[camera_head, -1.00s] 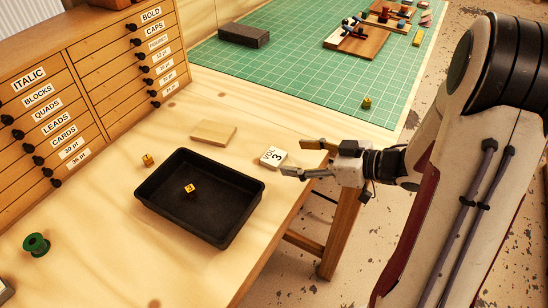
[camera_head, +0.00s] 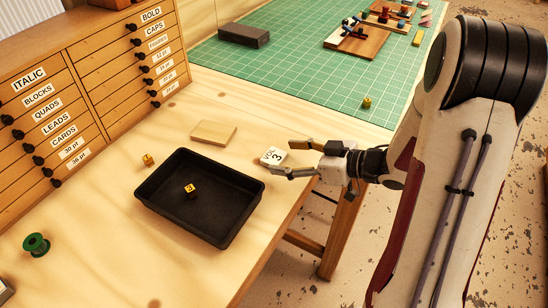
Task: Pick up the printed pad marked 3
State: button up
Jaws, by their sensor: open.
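The printed pad marked 3 (camera_head: 272,156) is a small white block on the wooden table near its right edge, just behind the black tray's right corner. It bears the text "VOL 3". My gripper (camera_head: 281,158) comes in from the right with its two fingers spread open. The fingertips are at the pad's right side, and the near finger overlaps the pad's lower right edge in the picture. I cannot tell whether they touch it. Nothing is held.
A black tray (camera_head: 158,206) holds a yellow die (camera_head: 190,190). Another yellow die (camera_head: 148,160) and a wooden block (camera_head: 214,133) lie nearby. A green spool (camera_head: 36,244) is at left. A labelled drawer cabinet (camera_head: 95,80) stands behind. A green mat (camera_head: 300,75) lies at the back.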

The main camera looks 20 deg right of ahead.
aim_at(274, 156)
jog(key=shift+x, duration=1.7)
jog(key=shift+d+f, duration=0.1)
jog(key=shift+f, duration=0.05)
jog(key=c, duration=1)
